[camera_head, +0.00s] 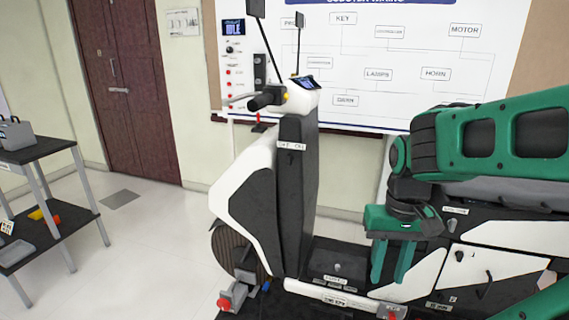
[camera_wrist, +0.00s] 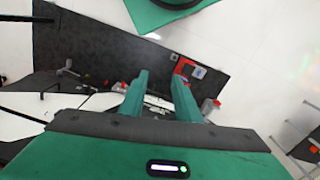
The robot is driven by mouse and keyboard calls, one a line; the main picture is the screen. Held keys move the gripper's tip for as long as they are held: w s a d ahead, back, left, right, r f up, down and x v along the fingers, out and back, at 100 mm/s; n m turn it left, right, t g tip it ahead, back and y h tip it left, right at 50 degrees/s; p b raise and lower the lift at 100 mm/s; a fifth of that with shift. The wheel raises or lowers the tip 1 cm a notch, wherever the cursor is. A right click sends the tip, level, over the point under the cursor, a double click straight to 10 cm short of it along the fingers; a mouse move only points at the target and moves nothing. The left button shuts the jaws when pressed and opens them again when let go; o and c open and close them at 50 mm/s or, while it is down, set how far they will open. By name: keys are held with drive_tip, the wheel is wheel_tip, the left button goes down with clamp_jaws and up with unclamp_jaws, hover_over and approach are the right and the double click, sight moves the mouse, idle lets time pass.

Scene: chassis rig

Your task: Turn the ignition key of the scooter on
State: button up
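The scooter (camera_head: 245,190) stands in the middle of the head view, white and black, with handlebars and a small lit display (camera_head: 306,82) at the top. I cannot make out the ignition key for certain. A small knob-like part (camera_head: 337,267) sits above a label on the low black panel at the floorboard. My gripper (camera_head: 390,278) hangs fingers down over the rear part of the scooter, right of that panel. Its two green fingers are apart with nothing between them, as the wrist view (camera_wrist: 160,76) also shows.
A wiring board (camera_head: 400,100) on the wall behind carries an "IDLE" screen (camera_head: 233,27). A grey shelf cart (camera_head: 45,150) stands at the left. Mirrors rise from the handlebars. The floor (camera_head: 150,240) between cart and scooter is clear.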

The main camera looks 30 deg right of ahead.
drive_tip(key=w+d+f+n+h, duration=0.2)
drive_tip(key=w+d+f+n, duration=0.15)
drive_tip(key=w, duration=0.25)
drive_tip(key=w+d+f+n+h, duration=0.2)
drive_tip(key=w+d+n+h, duration=0.1)
drive_tip(key=w+n, duration=0.2)
drive_tip(key=n+t+h, duration=0.8)
drive_tip(key=n+t, duration=0.5)
drive_tip(key=n, duration=1.2)
approach(288, 160)
drive_tip(key=x, duration=0.9)
